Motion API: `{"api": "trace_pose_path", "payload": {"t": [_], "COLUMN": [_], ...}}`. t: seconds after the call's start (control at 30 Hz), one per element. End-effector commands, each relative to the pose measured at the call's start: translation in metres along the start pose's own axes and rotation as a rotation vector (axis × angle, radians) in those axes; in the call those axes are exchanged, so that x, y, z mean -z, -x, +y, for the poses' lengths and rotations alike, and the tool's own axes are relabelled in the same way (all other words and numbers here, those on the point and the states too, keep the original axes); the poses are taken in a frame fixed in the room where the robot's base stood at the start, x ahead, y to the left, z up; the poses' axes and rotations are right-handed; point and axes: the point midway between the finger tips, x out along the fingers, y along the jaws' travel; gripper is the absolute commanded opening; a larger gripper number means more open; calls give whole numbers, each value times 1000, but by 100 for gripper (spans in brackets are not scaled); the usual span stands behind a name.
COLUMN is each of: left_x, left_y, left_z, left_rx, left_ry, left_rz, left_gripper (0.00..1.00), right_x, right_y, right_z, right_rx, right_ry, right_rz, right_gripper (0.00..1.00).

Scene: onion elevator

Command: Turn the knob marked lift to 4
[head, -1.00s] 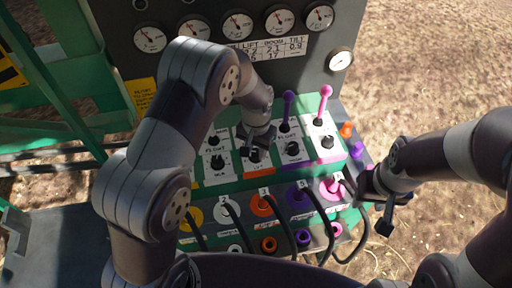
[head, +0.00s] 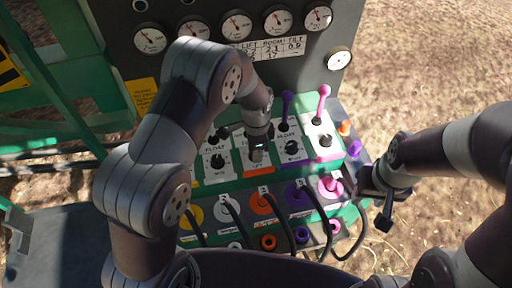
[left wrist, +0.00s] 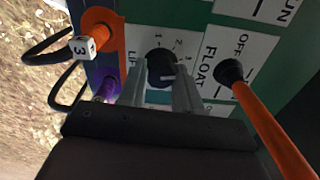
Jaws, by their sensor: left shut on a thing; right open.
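The lift knob (left wrist: 160,66) is black and sits on a white plate with an orange edge, with numbers around it. The plate's LIFT lettering is partly covered in the left wrist view. My left gripper (left wrist: 161,80) has one finger on each side of the knob and is shut on it. In the head view the left gripper (head: 258,150) covers most of this knob. My right gripper (head: 378,203) is open and empty, out to the right of the panel. The knob's exact setting is hard to read.
Other black knobs (head: 292,147) flank the lift plate. Purple and pink levers (head: 323,103) stand behind them. An orange lever (left wrist: 262,115) rises close beside the left gripper. Hose couplings (head: 262,204) and black hoses line the front. Gauges (head: 236,25) and a number table stand behind.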

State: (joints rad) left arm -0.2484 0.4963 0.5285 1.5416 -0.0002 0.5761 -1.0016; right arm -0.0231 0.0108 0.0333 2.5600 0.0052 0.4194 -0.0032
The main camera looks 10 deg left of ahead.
Motion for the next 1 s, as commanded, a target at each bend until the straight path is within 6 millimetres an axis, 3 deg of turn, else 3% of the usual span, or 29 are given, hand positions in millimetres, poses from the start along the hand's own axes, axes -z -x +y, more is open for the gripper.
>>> {"api": "trace_pose_path", "payload": {"t": [0.5, 1.0], "left_x": [1, 1], "left_y": [2, 2], "left_z": [0, 0], "left_rx": [6, 6], "left_ry": [-403, -533], "left_rz": [3, 2], "left_gripper": [2, 2], "right_x": [0, 1], "right_y": [4, 6], "right_z": [0, 0], "right_rx": [0, 0], "right_ry": [0, 0], "right_rz": [0, 0], "right_gripper": [43, 43]}}
